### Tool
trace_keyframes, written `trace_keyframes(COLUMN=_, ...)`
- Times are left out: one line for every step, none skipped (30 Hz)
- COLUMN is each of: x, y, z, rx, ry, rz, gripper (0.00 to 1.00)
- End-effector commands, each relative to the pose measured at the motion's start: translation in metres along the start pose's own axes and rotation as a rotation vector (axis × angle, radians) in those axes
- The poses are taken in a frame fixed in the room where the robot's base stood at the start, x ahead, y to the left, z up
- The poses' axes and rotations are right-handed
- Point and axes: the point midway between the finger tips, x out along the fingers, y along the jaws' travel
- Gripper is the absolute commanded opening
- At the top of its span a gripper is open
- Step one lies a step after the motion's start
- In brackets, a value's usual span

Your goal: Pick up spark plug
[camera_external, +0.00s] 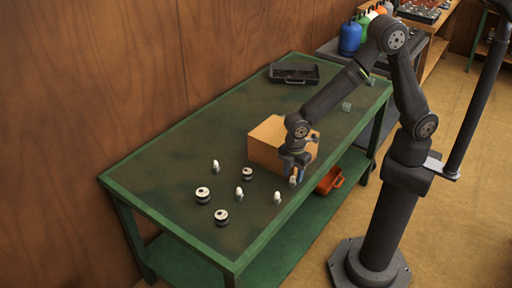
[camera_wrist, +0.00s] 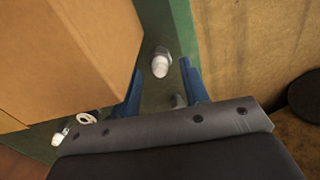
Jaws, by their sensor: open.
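A small white-topped spark plug (camera_external: 293,181) stands on the green table near its front edge, just below my gripper (camera_external: 295,174). In the wrist view this spark plug (camera_wrist: 160,66) shows near the blue fingertips of my gripper (camera_wrist: 161,72), which are apart with nothing held. Whether the tips reach down around it I cannot tell. More white spark plugs stand to the left: one near the front edge (camera_external: 277,198), one mid-table (camera_external: 239,195) and one further back (camera_external: 215,167). A plug (camera_wrist: 60,136) also shows at lower left in the wrist view.
A cardboard box (camera_external: 266,145) stands close beside my gripper and fills the upper left of the wrist view (camera_wrist: 70,50). Round black-and-white parts (camera_external: 203,195) stand at the table's left end. A black case (camera_external: 294,73) lies at the far end. An orange item (camera_external: 329,181) is on the lower shelf.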

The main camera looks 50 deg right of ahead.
Motion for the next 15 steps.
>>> trace_keyframes(x=0.0014, y=0.0, z=0.0001, rx=0.0, ry=0.0, rz=0.0, gripper=0.41)
trace_keyframes(x=0.0017, y=0.0, z=0.0001, rx=0.0, ry=0.0, rz=0.0, gripper=0.41)
trace_keyframes(x=0.0017, y=0.0, z=0.0, rx=0.0, ry=0.0, rz=0.0, gripper=0.41)
trace_keyframes(x=0.0016, y=0.0, z=0.0, rx=0.0, ry=0.0, rz=0.0, gripper=0.41)
trace_keyframes(x=0.0015, y=0.0, z=0.0, rx=0.0, ry=0.0, rz=0.0, gripper=0.41)
trace_keyframes(x=0.0015, y=0.0, z=0.0, rx=0.0, ry=0.0, rz=0.0, gripper=0.41)
trace_keyframes(x=0.0015, y=0.0, z=0.0, rx=0.0, ry=0.0, rz=0.0, gripper=0.41)
trace_keyframes(x=0.0015, y=0.0, z=0.0, rx=0.0, ry=0.0, rz=0.0, gripper=0.36)
trace_keyframes(x=0.0014, y=0.0, z=0.0, rx=0.0, ry=0.0, rz=0.0, gripper=0.28)
trace_keyframes(x=0.0014, y=-0.0001, z=0.0, rx=0.0, ry=0.0, rz=0.0, gripper=0.22)
trace_keyframes(x=0.0014, y=0.0, z=0.0, rx=0.0, ry=0.0, rz=0.0, gripper=0.16)
trace_keyframes(x=0.0014, y=0.0, z=0.0, rx=0.0, ry=0.0, rz=0.0, gripper=0.08)
trace_keyframes(x=0.0014, y=0.0, z=0.0, rx=0.0, ry=0.0, rz=0.0, gripper=0.02)
trace_keyframes(x=0.0013, y=0.0, z=0.0, rx=0.0, ry=0.0, rz=0.0, gripper=0.0)
trace_keyframes(x=0.0013, y=0.0, z=0.0, rx=0.0, ry=0.0, rz=0.0, gripper=0.0)
